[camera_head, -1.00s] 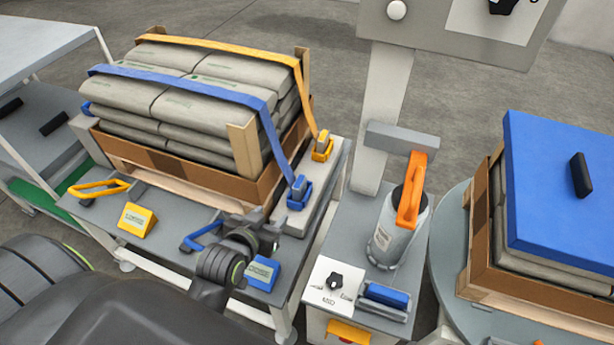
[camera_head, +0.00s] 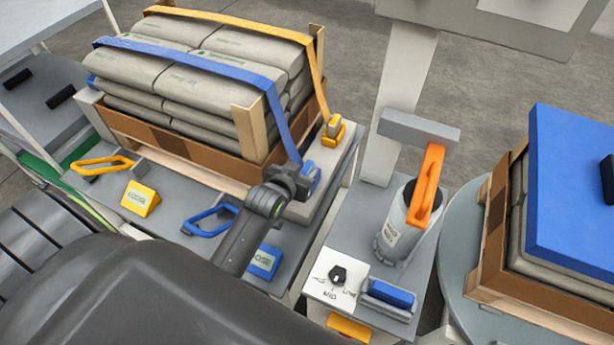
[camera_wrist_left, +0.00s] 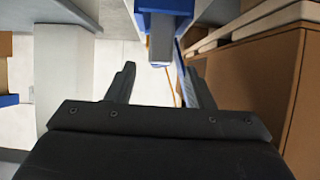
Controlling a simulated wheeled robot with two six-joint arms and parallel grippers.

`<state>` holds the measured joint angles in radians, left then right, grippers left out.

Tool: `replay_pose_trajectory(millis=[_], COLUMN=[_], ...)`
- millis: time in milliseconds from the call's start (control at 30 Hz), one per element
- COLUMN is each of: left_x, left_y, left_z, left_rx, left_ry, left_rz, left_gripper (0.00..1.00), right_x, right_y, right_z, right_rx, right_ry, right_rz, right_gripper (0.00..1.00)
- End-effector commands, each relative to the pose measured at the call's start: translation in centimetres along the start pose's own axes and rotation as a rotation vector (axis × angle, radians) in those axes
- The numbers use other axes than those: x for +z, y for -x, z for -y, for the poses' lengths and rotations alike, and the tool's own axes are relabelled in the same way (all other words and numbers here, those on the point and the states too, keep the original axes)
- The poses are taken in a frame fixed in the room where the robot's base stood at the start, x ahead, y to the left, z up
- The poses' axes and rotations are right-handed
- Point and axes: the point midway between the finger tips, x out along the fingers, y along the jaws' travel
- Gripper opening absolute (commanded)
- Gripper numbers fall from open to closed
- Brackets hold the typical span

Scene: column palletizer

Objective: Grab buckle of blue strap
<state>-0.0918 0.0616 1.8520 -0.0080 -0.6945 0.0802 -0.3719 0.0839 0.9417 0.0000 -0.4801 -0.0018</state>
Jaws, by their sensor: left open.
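The blue strap (camera_head: 190,66) runs over the stacked grey sacks and down the right side of the load. Its blue buckle (camera_head: 311,174) sits at the strap's lower end, partly hidden behind my left gripper (camera_head: 291,178) in the head view. In the left wrist view the buckle, blue with a grey tongue (camera_wrist_left: 162,40), hangs at the top centre. My left gripper's two dark fingers (camera_wrist_left: 160,85) are spread, with nothing between them. The buckle appears just beyond the fingertips; I cannot tell whether they touch. My right gripper is not in view.
A yellow buckle (camera_head: 333,130) stands just behind on the same ledge. A blue handle (camera_head: 210,220), a blue block (camera_head: 264,262) and a yellow block (camera_head: 140,198) lie on the table front. A grey canister (camera_head: 402,230) with an orange handle stands to the right.

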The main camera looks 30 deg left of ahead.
Motion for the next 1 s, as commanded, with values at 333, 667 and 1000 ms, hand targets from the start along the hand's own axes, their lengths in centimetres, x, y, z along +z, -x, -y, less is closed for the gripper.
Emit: replay_pose_trajectory(millis=[333,667,1000], left_x=[0.4,0.3,0.3], left_y=[-3.5,-5.5,-5.5], left_z=[-0.1,-0.1,-0.1], left_rx=[0.000,0.000,0.000], left_ry=[-0.001,-0.001,0.000], left_rz=[-0.001,-0.001,-0.001], left_gripper=[0.47,0.47,0.21], right_x=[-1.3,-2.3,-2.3], right_y=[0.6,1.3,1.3], right_z=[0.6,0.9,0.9], right_rx=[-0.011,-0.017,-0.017], right_ry=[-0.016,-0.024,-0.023], right_rz=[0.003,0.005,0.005], right_gripper=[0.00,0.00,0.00])
